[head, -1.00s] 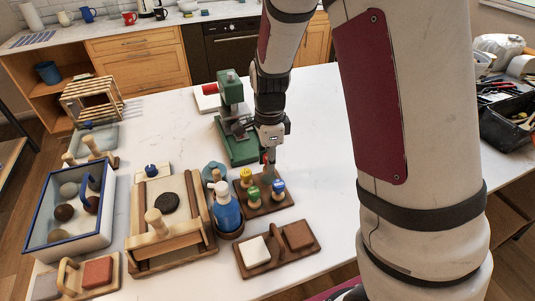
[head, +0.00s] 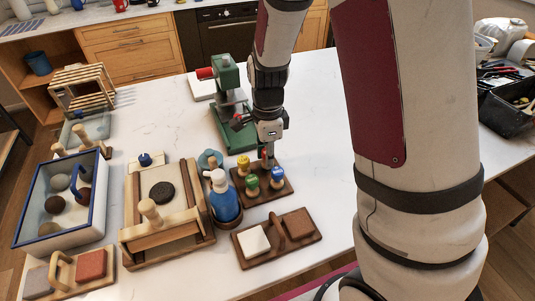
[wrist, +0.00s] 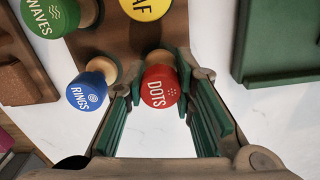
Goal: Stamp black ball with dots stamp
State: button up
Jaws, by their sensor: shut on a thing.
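The red stamp labelled DOTS (wrist: 160,87) is between my gripper's fingers (wrist: 165,105) in the wrist view. My gripper is shut on it. In the head view my gripper (head: 267,158) is at the back of the brown stamp rack (head: 277,194), and the red stamp is mostly hidden. The stamp still appears to be at the rack; I cannot tell whether it is lifted. A flat black clay disc (head: 162,191) lies on the wooden board (head: 139,188) to the left. No round black ball is clearly distinguishable.
The rack also holds the blue RINGS (wrist: 87,91), green WAVES (wrist: 50,15) and yellow (wrist: 145,6) stamps. A blue bottle (head: 222,197) stands between rack and board. A green press (head: 226,100) stands behind. A blue-rimmed box (head: 98,202) holds several clay balls at left.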

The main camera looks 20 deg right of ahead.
jog(key=shift+f, duration=0.3)
jog(key=o, duration=1.1)
notch_tip(320, 180, up, 11)
jog(key=shift+r, duration=0.5)
jog(key=s+r+n+t, duration=0.2)
jog(key=s+r+n, duration=0.4)
jog(key=s+n, duration=0.3)
jog(key=s+r+n+t, duration=0.3)
jog(key=s+r+n, duration=0.3)
jog(key=s+n, duration=0.4)
jog(key=shift+s+n, duration=0.25)
jog(key=shift+n, duration=0.05)
